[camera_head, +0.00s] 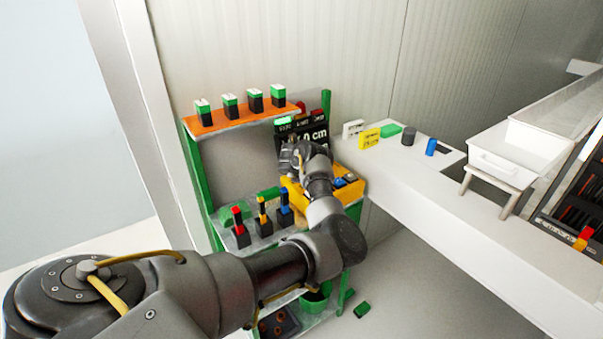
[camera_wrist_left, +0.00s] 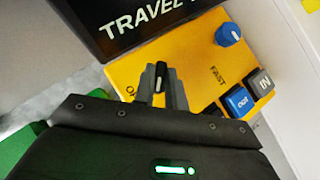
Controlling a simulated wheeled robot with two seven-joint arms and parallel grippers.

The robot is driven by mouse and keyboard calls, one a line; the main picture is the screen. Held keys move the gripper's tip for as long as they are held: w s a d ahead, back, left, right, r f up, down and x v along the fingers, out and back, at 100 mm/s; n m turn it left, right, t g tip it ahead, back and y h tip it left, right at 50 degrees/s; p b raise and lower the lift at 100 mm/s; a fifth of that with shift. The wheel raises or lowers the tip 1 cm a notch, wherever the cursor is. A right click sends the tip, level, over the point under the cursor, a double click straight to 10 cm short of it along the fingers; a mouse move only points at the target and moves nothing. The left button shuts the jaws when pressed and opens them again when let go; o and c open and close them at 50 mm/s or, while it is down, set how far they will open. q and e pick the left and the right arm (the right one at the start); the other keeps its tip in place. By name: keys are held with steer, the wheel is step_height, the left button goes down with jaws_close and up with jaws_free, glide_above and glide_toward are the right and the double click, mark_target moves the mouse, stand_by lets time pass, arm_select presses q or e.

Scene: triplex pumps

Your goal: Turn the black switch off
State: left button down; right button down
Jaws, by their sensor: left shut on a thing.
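The yellow control box (camera_head: 293,191) stands on the green shelf unit, below a black display (camera_head: 318,134). In the left wrist view the yellow panel (camera_wrist_left: 200,62) carries a black switch (camera_wrist_left: 160,74) with a pale mark. My left gripper (camera_head: 303,155) is at the box; in its wrist view the fingers (camera_wrist_left: 160,92) are shut around the black switch, one on each side. Lettering beside the switch is mostly hidden by the gripper. In the head view my own arm hides the switch. My right gripper is not in view.
A blue knob (camera_wrist_left: 229,34), a blue button (camera_wrist_left: 238,101) and a dark button (camera_wrist_left: 260,83) sit to the right on the panel. The display (camera_wrist_left: 130,22) rises close behind the switch. Several green-black blocks stand on the orange top shelf (camera_head: 237,122). A white counter (camera_head: 450,215) is right.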

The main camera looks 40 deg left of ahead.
arm_select(q)
steer(key=m+h, duration=0.1)
steer(key=m+t+h+p, duration=0.1)
steer(key=m, duration=0.1)
steer(key=shift+s+a+r+m+h, duration=0.1)
steer(key=shift+a+r+m+h, duration=0.1)
steer(key=shift+m+h, duration=0.1)
steer(key=shift+a+f+m+h+p, duration=0.1)
steer(key=shift+m+h+p, duration=0.65)
steer(key=shift+m, duration=0.25)
steer(key=shift+a+f+m+h+p, duration=0.1)
steer(key=shift+m+h+p, duration=0.6)
steer(key=shift+m, duration=0.3)
steer(key=shift+h, duration=0.25)
steer(key=c, duration=1.4)
jaws_free()
steer(key=shift+c, duration=0.2)
steer(key=p+v, duration=0.1)
steer(key=v, duration=0.4)
steer(key=shift+a+r+p, duration=0.1)
steer(key=shift+p, duration=0.25)
steer(key=s+a, duration=0.2)
steer(key=s, duration=0.9)
steer(key=shift+s+p, duration=0.4)
